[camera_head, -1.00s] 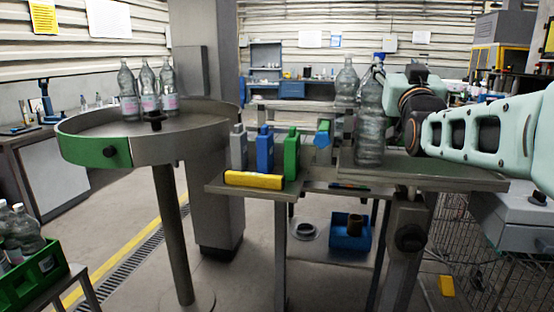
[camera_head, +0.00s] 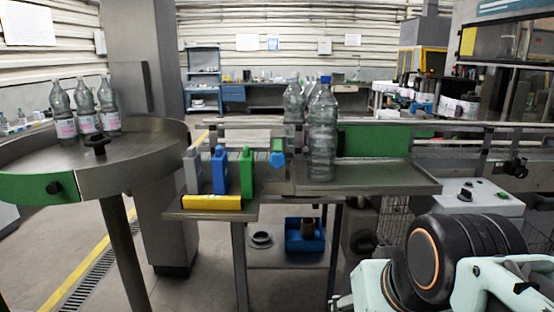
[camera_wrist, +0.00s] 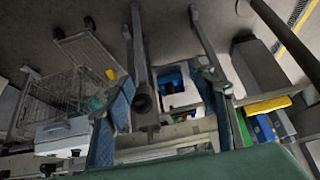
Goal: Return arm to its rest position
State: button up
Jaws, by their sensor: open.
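My arm (camera_head: 455,265) is at the lower right of the head view, its black joint and pale green links low in front of the bench. My gripper (camera_wrist: 165,82) is outside the head view. In the wrist view its two blue-grey fingers stand wide apart, open, with nothing held between them. The bench and floor lie beyond the fingers, and the picture is turned over.
A round table (camera_head: 150,165) holds 3 labelled bottles (camera_head: 85,108). A wire cart (camera_wrist: 65,85) stands near the bench.

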notch_tip(320, 180, up, 11)
jog(key=s+g+p, duration=0.1)
jog(key=s+p, duration=0.1)
jog(key=p, duration=1)
jog(key=shift+s, duration=0.4)
